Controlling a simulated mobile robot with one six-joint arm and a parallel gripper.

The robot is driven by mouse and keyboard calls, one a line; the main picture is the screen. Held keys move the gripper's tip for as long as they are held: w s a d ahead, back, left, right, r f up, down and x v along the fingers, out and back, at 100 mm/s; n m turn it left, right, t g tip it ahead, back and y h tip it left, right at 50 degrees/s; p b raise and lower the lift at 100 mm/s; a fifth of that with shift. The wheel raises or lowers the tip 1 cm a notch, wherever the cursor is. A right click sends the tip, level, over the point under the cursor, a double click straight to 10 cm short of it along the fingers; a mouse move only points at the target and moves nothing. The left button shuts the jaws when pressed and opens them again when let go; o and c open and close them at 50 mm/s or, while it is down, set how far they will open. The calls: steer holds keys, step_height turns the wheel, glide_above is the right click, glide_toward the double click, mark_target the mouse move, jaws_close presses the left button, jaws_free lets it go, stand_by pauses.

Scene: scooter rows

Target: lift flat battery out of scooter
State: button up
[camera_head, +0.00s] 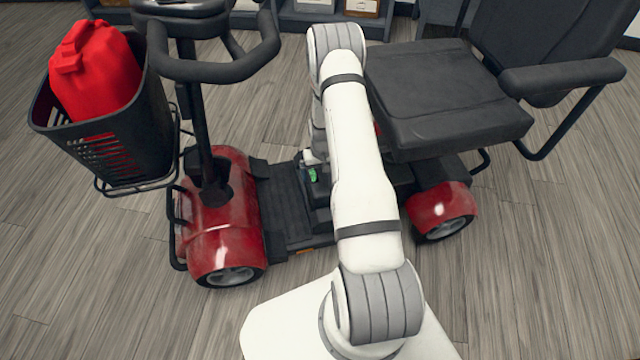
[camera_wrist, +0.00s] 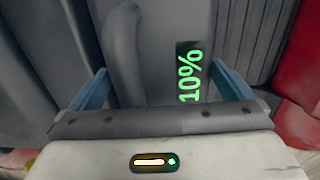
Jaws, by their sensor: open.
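The red and black scooter (camera_head: 230,200) stands side-on in front of me. Its battery (camera_head: 318,190) is a dark grey block on the deck below the seat, partly hidden by my arm. A small green display shows on it. In the wrist view, the battery (camera_wrist: 160,40) reads 10% in green and has a curved grey handle (camera_wrist: 122,50) at left. My gripper (camera_wrist: 160,72) is open, its blue fingers spread on either side of the handle and display. I cannot tell whether they touch the battery. The gripper is mostly hidden in the head view.
The black seat (camera_head: 440,95) overhangs the rear, right of my arm. The tiller and handlebar (camera_head: 215,65) rise at left. A basket (camera_head: 150,125) with a red canister (camera_head: 95,70) hangs at the front. Shelving with boxes (camera_head: 362,7) stands behind. The wooden floor is clear at left and right.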

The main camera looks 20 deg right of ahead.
steer(key=shift+c, duration=0.4)
steer(key=c, duration=1.5)
steer(key=shift+r, duration=0.1)
steer(key=shift+c, duration=0.5)
